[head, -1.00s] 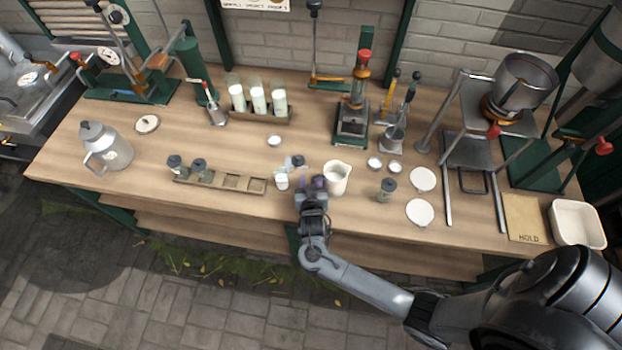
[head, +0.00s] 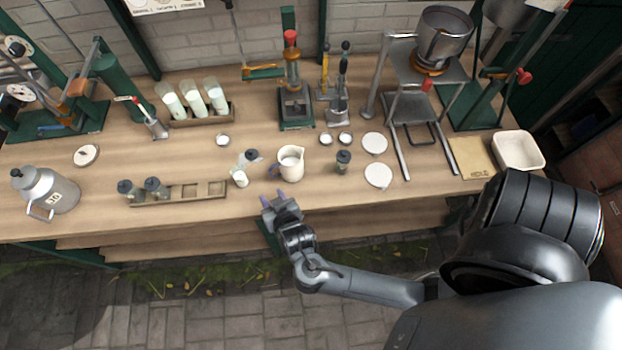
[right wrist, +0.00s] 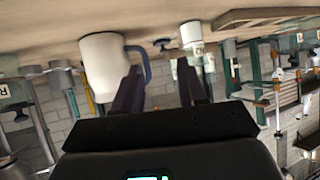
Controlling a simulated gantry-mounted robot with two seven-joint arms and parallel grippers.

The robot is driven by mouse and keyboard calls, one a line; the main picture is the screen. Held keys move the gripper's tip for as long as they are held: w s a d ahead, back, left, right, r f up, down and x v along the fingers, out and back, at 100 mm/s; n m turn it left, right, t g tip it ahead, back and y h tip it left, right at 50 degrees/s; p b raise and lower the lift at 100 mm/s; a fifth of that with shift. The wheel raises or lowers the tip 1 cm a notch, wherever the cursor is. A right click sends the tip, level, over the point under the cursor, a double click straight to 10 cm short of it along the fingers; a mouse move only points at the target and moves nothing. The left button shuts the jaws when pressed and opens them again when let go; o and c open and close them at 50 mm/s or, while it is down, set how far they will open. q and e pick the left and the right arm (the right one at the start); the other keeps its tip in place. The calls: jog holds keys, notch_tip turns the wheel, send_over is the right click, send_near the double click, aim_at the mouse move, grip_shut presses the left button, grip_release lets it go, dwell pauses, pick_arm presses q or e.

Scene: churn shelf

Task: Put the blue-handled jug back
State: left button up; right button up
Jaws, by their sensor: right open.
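The white jug (head: 291,165) stands upright near the front of the workbench, its blue handle (head: 273,171) on its left. In the right wrist view, which is upside down, the jug (right wrist: 103,65) is left of the fingers, with the blue handle (right wrist: 143,64) close to the left finger. My right gripper (head: 273,197) is open and empty at the bench's front edge, just in front of the handle. The fingers (right wrist: 160,72) show a gap between them, and I see no grip on the handle. My left gripper is not in view.
A small white container (head: 240,178) and a dark-capped jar (head: 251,156) stand left of the jug. A wooden rack (head: 218,187) holds two dark-capped jars. Another jar (head: 343,161) and white discs (head: 377,176) lie to the right. The front strip below the jug is clear.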

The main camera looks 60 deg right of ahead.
jog(key=s+a+r+n+g+y, duration=0.1)
jog(key=s+r+n+g+y, duration=0.2)
jog(key=s, duration=0.5)
jog(key=s+r+n+g+y, duration=0.3)
jog(key=s+n, duration=0.2)
jog(key=s, duration=0.2)
jog(key=shift+s+a+n+g, duration=0.3)
jog(key=shift+s+a+g, duration=0.1)
jog(key=shift+r, duration=0.15)
notch_tip(320, 180, up, 22)
jog(key=p, duration=2.2)
jog(key=shift+r, duration=0.15)
